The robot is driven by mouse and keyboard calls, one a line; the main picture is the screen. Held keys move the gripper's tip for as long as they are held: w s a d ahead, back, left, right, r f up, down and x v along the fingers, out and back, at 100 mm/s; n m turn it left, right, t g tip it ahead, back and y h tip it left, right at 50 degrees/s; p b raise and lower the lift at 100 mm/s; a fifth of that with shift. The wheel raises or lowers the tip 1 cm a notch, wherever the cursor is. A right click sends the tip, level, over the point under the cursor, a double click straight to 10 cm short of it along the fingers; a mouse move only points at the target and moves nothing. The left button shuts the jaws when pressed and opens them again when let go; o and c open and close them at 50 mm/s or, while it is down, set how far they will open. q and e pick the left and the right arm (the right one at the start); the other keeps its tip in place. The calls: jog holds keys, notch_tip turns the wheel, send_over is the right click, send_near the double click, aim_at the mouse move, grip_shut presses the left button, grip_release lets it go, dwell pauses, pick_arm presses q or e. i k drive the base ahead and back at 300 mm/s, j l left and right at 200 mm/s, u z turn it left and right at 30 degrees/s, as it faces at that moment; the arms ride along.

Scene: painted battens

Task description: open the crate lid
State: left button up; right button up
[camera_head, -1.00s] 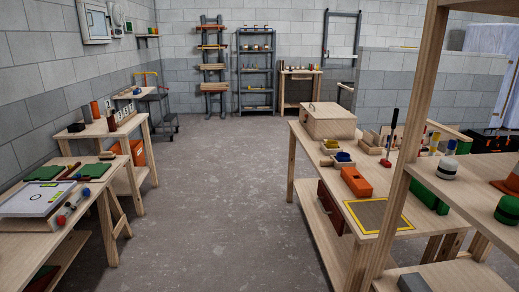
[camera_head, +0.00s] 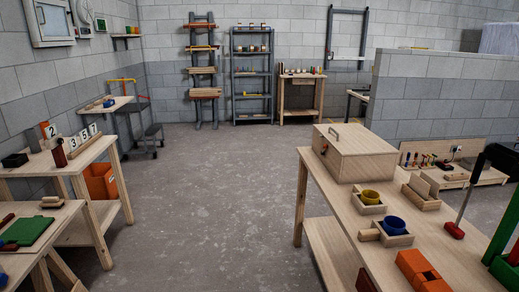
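A wooden crate (camera_head: 355,157) stands at the far left end of the long wooden table on the right. Its lid (camera_head: 354,138) lies flat and shut on top, with a small handle (camera_head: 334,132) on it. A small red and dark part (camera_head: 323,149) shows on the crate's left side. Neither of my grippers is in view.
Side tables stand at the left, with an orange bin (camera_head: 100,180) beneath one. The grey floor (camera_head: 215,200) between is clear.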

aim_at(349, 139)
jog(key=i, duration=0.95)
jog(key=i+z, duration=0.1)
jog(key=i, duration=0.85)
